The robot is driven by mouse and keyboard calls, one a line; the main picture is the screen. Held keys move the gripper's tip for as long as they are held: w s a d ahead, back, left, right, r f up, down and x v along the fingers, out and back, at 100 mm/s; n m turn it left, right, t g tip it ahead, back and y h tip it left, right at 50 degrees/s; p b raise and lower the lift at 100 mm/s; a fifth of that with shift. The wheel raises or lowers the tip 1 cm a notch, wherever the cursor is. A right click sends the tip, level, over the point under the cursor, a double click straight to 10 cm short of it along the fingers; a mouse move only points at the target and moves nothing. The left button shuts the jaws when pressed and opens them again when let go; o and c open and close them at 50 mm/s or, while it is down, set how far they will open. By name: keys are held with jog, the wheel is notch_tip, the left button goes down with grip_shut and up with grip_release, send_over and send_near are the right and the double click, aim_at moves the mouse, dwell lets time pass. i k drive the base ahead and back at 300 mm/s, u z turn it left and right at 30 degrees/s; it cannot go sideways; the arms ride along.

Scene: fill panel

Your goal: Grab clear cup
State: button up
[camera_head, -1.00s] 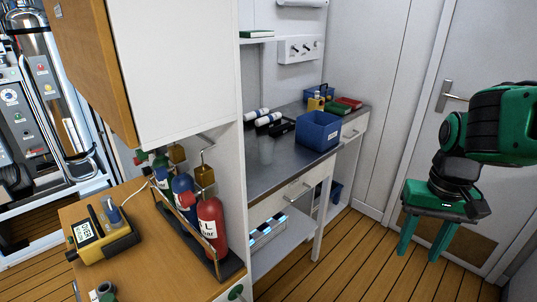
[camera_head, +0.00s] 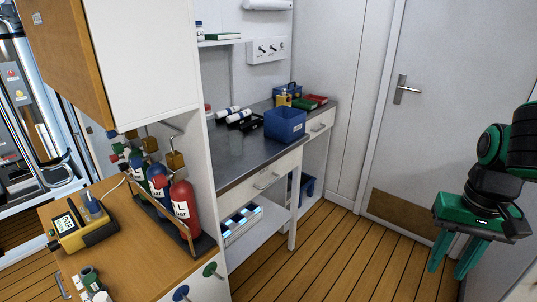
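A clear cup (camera_head: 236,144) stands on the grey counter (camera_head: 250,160), left of a blue bin and near the white cabinet's side. It is faint and see-through. My gripper (camera_head: 452,266) hangs at the far right over the floor, well away from the counter, with its green fingers pointing down. The two fingers are apart with a gap between them, and nothing shows between them.
The blue bin (camera_head: 285,125) stands right of the cup. White bottles (camera_head: 238,116) lie behind it. At the left, gas cylinders (camera_head: 184,208) and a yellow meter (camera_head: 82,226) stand on a wooden bench (camera_head: 135,265). Wooden floor (camera_head: 330,255) is free between counter and gripper.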

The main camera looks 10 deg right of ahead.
aim_at(236, 144)
jog(key=z, duration=0.35)
jog(key=k, duration=0.8)
jog(key=z, duration=0.55)
jog(key=i, duration=1)
jog(key=u, duration=0.6)
jog(key=i, duration=0.9)
jog(key=u, duration=0.9)
jog(key=i, duration=0.3)
jog(key=u, duration=0.2)
